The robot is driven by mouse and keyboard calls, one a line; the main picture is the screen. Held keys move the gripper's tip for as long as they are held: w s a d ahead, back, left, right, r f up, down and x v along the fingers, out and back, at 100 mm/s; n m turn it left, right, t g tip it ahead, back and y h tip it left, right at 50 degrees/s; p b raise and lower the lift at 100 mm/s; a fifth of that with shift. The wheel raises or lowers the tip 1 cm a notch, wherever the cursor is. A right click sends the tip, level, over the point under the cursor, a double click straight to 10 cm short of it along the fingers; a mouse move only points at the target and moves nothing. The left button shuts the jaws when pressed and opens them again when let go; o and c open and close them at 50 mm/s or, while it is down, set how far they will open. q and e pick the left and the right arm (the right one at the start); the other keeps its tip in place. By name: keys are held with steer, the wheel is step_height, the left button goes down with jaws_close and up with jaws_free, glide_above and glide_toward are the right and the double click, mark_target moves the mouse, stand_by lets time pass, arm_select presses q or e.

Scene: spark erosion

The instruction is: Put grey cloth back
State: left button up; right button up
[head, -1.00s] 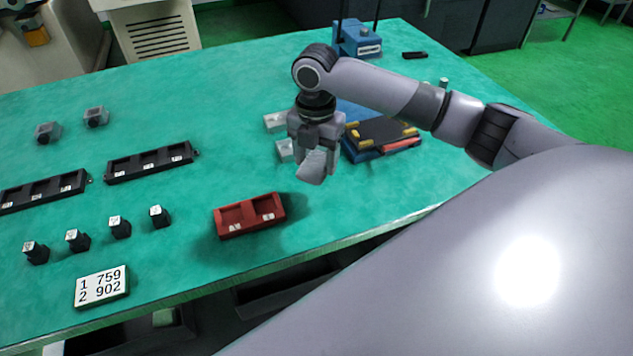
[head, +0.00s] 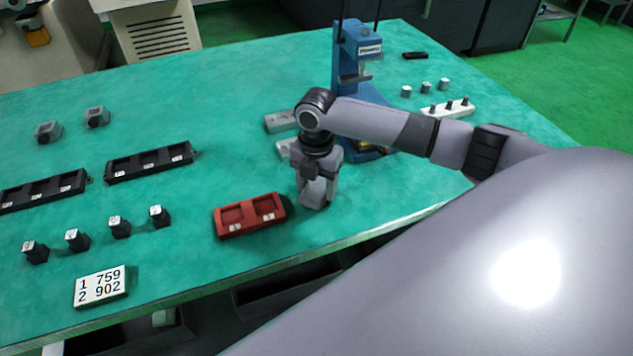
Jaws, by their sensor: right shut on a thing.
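The grey cloth (head: 314,194) is a small pale bundle hanging from my right gripper (head: 318,179) in the head view. The gripper is shut on it and points down, just right of the red two-slot tray (head: 249,229). The cloth is low over the green table (head: 200,268); I cannot tell whether it touches the surface. The fingers hide part of the cloth. My left gripper is not in view.
A blue press (head: 350,70) stands behind my right arm, which partly hides its base. Black racks (head: 150,163), several black pieces and a number card (head: 101,287) lie on the left. A white pin rack (head: 448,108) stands at the right.

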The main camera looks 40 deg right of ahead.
mark_target(316, 188)
steer(key=o, duration=1)
step_height(316, 188, up, 12)
steer(key=shift+r, duration=0.15)
